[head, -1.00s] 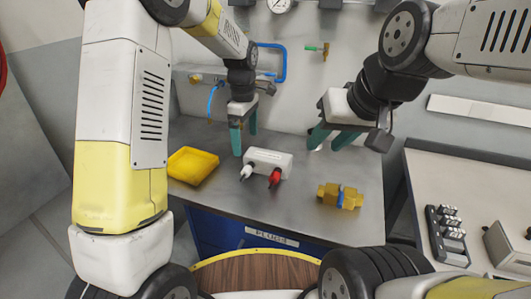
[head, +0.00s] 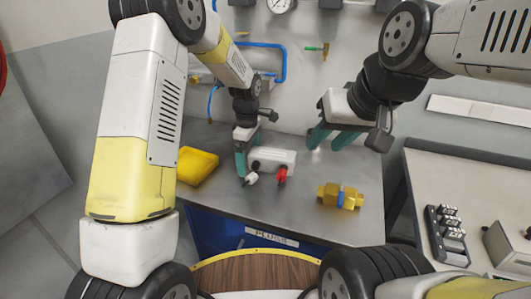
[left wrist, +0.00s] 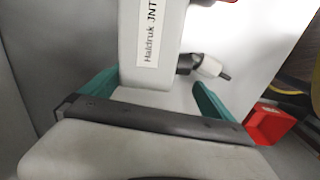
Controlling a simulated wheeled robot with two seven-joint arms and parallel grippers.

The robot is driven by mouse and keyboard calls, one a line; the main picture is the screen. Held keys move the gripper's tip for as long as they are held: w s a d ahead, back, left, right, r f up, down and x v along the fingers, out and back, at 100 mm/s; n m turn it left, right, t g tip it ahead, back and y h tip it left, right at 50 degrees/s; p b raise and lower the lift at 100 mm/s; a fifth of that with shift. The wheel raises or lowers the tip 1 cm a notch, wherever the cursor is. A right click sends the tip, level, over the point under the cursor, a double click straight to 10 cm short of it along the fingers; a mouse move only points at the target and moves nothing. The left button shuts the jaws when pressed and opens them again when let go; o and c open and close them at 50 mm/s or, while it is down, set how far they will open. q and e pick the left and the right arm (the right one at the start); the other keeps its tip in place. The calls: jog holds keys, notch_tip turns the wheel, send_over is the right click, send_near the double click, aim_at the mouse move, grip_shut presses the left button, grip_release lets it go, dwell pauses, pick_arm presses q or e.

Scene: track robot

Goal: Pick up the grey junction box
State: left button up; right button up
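The grey junction box (head: 274,156) is a pale box lying on the bench, with a white connector (head: 251,178) and a red connector (head: 282,174) on its near side. My left gripper (head: 244,162) is at the box's left end, low and pointing down. In the left wrist view the labelled box (left wrist: 150,45) reaches between its two teal fingers, which are apart, one on each side; firm contact is not clear. The white connector (left wrist: 208,66) lies near the right finger. My right gripper (head: 328,137) is open and empty, above the bench's back right.
A yellow tray (head: 197,166) stands left of the box. A brass fitting with a blue part (head: 341,196) lies to the right. Blue piping (head: 284,62) and a gauge (head: 281,4) are on the back wall. The bench front is clear.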

pick_arm(q)
jog(key=shift+r, duration=0.1)
jog(key=c, duration=2)
jog(key=shift+r, duration=1.85)
jog(key=s, duration=0.5)
jog(key=s+r, duration=0.1)
jog(key=s, duration=1)
jog(key=shift+d+r, duration=0.15)
jog(key=shift+d, duration=0.1)
jog(key=shift+w+a, duration=0.3)
jog(key=shift+w, duration=2.4)
jog(key=shift+w+a, duration=0.35)
jog(key=shift+w, duration=2.35)
jog(key=shift+w+a, duration=0.3)
jog(key=shift+w, duration=2.4)
